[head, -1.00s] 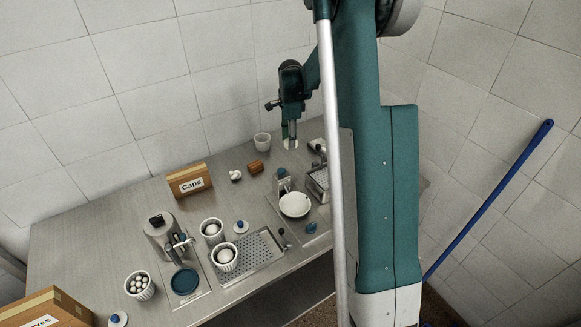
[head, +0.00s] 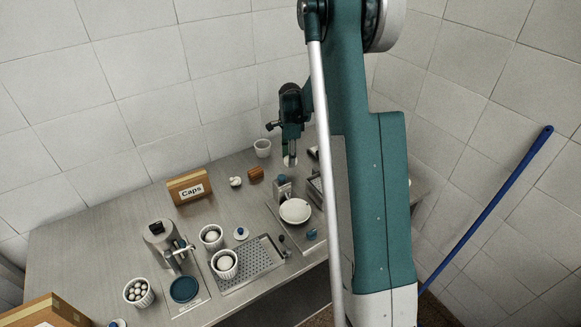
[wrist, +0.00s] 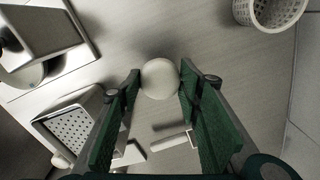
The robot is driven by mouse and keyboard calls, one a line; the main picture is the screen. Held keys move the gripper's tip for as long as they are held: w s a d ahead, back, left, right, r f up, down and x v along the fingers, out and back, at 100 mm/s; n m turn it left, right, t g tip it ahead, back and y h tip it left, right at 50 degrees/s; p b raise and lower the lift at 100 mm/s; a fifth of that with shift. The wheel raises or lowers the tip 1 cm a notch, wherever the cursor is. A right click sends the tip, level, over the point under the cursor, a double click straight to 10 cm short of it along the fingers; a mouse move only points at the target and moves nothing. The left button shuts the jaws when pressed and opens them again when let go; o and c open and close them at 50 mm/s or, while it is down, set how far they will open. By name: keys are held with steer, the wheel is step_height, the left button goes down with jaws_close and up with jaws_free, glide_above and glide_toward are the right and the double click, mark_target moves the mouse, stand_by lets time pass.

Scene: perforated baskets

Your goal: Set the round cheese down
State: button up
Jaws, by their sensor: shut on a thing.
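The round cheese (wrist: 160,78) is a pale, whitish ball between my fingertips in the wrist view. My gripper (wrist: 158,88) is shut on it, with one green-lined finger on each side. In the head view my gripper (head: 290,157) points down over the back right of the steel table, and the cheese (head: 290,162) shows as a small white spot at its tips. The cheese is close above the table or touching it; I cannot tell which.
A white perforated basket (head: 262,148) stands left of my gripper, with a brown block (head: 256,174) in front of it. A white bowl (head: 295,211) is nearer the front edge. The Caps box (head: 188,186) and several ball-filled cups are farther left.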

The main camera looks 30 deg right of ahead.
mark_target(291, 172)
steer(key=shift+f, duration=0.6)
steer(key=shift+f, duration=1.85)
steer(key=shift+f, duration=0.2)
steer(key=o, duration=0.9)
steer(key=shift+r, duration=0.25)
step_height(291, 172, up, 12)
steer(key=shift+f, duration=0.1)
